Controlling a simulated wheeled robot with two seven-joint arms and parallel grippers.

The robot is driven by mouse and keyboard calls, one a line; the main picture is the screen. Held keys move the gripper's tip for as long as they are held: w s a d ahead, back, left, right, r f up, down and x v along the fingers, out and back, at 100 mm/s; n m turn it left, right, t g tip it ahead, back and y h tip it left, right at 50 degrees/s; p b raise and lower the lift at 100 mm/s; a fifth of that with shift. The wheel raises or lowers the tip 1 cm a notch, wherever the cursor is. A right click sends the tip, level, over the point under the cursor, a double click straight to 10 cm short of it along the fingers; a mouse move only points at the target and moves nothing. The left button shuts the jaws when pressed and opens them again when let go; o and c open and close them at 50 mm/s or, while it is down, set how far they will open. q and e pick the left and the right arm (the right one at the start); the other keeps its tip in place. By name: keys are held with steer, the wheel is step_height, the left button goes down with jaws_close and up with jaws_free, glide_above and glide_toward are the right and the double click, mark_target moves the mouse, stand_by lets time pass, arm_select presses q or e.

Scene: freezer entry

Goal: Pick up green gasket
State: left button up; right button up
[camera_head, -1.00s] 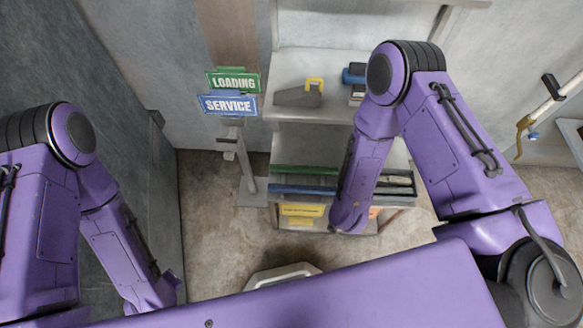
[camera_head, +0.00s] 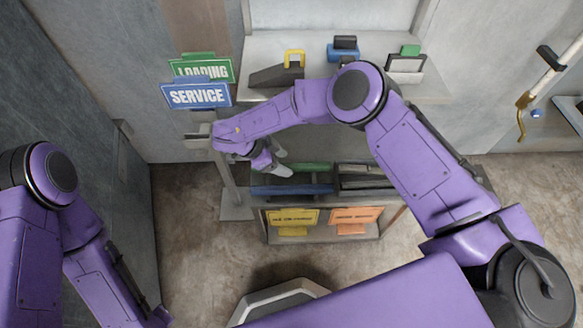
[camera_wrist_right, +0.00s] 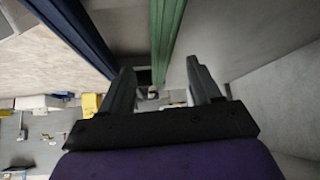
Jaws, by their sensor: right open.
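The green gasket (camera_head: 308,167) is a long straight strip in the rack below the shelf, behind a blue strip (camera_head: 290,190). In the right wrist view the green gasket (camera_wrist_right: 166,32) runs down toward the gap between my fingers, and the blue strip (camera_wrist_right: 72,32) lies to its left. My right gripper (camera_head: 282,163) is at the left part of the rack, close to the green strip. Its two fingers stand apart in the right wrist view (camera_wrist_right: 160,80), with nothing gripped. I cannot tell whether they touch the gasket. My left gripper is outside the picture.
The shelf (camera_head: 330,90) above the rack holds several tools. LOADING (camera_head: 203,69) and SERVICE (camera_head: 196,95) signs stand left of it. Yellow (camera_head: 292,218) and orange (camera_head: 357,217) labels mark the rack's lower front. The floor (camera_head: 195,260) to the front left is clear.

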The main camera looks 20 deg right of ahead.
mark_target(291, 166)
steer(key=x, duration=0.3)
steer(key=shift+d+f, duration=0.15)
jaws_close()
